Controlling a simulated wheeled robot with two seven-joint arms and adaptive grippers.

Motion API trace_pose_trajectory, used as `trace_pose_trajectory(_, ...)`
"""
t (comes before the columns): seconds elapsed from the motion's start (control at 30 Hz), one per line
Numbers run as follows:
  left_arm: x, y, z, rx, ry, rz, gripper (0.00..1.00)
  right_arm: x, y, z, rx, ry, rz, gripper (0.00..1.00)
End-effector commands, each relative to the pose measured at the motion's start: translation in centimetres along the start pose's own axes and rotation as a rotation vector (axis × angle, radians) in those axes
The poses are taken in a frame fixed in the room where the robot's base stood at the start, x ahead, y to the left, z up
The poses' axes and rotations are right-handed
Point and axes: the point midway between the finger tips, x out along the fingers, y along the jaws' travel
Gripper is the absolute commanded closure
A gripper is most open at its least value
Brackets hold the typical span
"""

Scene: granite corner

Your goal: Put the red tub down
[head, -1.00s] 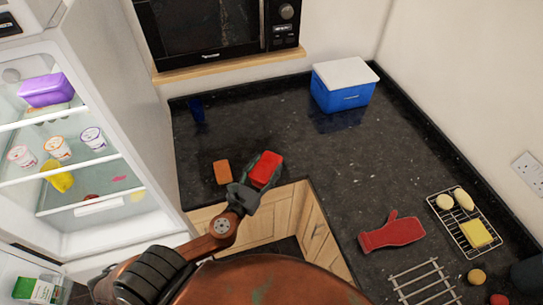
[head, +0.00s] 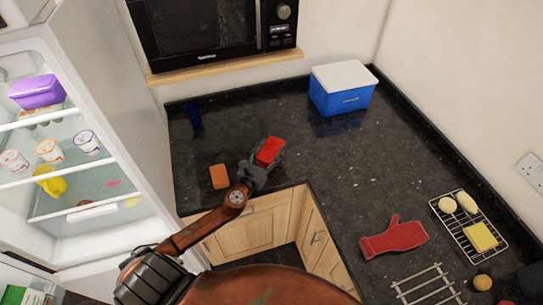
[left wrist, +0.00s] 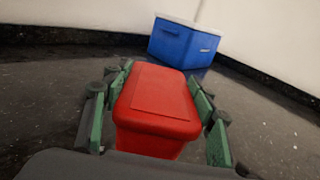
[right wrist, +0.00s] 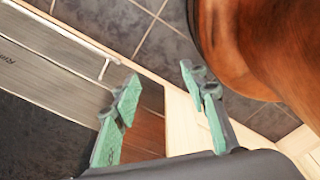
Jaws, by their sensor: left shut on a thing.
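The red tub (head: 269,150) is a small red box with a lid, over the black granite counter near its inner corner. In the left wrist view the red tub (left wrist: 157,103) sits between the green finger pads. My left gripper (head: 265,160) is shut on it. I cannot tell whether the tub's underside touches the counter. My right gripper (right wrist: 160,100) shows only in the right wrist view, with its fingers apart and nothing between them, above the floor and cupboard fronts.
An orange-brown block (head: 219,176) lies just left of the tub. A blue box with a white lid (head: 342,90) stands at the back. A red oven mitt (head: 394,237) and a wire rack (head: 466,218) lie at right. The open fridge (head: 75,205) is at left. The counter's middle is clear.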

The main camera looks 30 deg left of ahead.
Motion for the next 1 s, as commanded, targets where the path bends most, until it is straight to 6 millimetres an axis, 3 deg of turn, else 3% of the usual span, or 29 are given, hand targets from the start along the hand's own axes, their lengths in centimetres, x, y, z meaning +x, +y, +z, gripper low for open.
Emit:
trace_pose_trajectory(0.1, 1.0, 0.1, -1.1, -0.001, -0.001, 0.000, 0.81, 0.7, -0.1, 0.9, 0.002, -0.011, -0.001, 0.60)
trace_pose_trajectory(0.3, 0.8, 0.1, -3.9, -0.001, 0.000, 0.001, 0.81, 2.1, -0.1, 1.5, 0.002, -0.018, -0.001, 0.60)
trace_pose_trajectory(0.67, 0.8, 0.1, -4.0, 0.000, -0.001, 0.000, 0.81, 2.2, -0.1, 0.9, 0.000, -0.011, 0.000, 0.60)
trace_pose_trajectory(0.7, 0.8, 0.1, -4.2, 0.000, 0.001, 0.000, 0.47, 2.3, -0.1, 0.9, 0.000, -0.011, 0.000, 0.60)
trace_pose_trajectory(1.0, 0.8, 0.1, -4.1, -0.001, 0.000, 0.000, 0.30, 2.2, -0.1, 0.9, 0.000, -0.010, 0.000, 0.60)
